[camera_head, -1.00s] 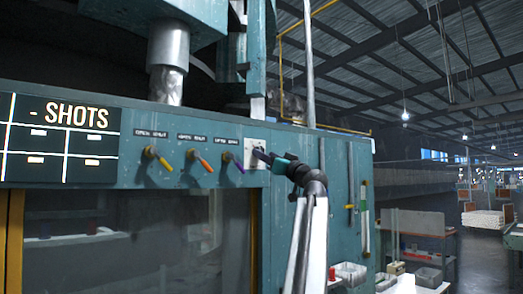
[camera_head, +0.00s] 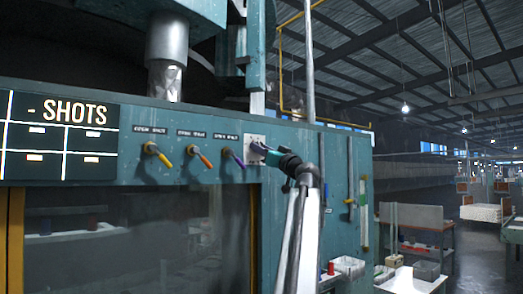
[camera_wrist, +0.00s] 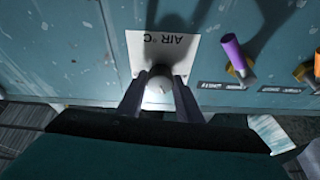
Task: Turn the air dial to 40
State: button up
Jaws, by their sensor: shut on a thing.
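The air dial (camera_wrist: 159,92) is a pale round knob on a white plate (camera_wrist: 187,52) marked "AIR °C", upside down in the wrist view. My gripper (camera_wrist: 160,98) is shut on the dial, with one dark finger on each side of it. In the head view my gripper (camera_head: 266,153) reaches the white dial plate (camera_head: 249,143) on the teal machine panel, right of the purple lever. The fingers cover most of the dial there. The scale numbers and the dial's pointer cannot be read.
Levers with yellow (camera_head: 164,160), orange (camera_head: 205,160) and purple (camera_head: 237,159) handles stick out left of the dial. The purple handle (camera_wrist: 234,51) is close to my gripper in the wrist view. A "SHOTS" display (camera_head: 60,138) is at the far left.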

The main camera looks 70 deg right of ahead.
jog(key=shift+a+m+g+h+b, duration=0.1)
jog(key=shift+m+g+h+b, duration=0.2)
jog(key=shift+m+h, duration=0.35)
jog(key=shift+w+a+r+m+g+h+p, duration=0.1)
jog(key=shift+m+g+h+p, duration=0.5)
jog(key=shift+m, duration=1.4)
jog(key=shift+a+r+m+g+h+p, duration=0.1)
jog(key=shift+m+g+h+p, duration=0.15)
jog(key=shift+m+g+p, duration=1.3)
jog(key=shift+w+m+g+h+p, duration=0.1)
jog(key=shift+m+g+h+p, duration=0.25)
jog(key=shift+m, duration=2.15)
jog(key=o, duration=1)
jog(key=shift+f, duration=0.1)
jog(key=shift+o, duration=0.2)
jog(key=shift+s, duration=0.1)
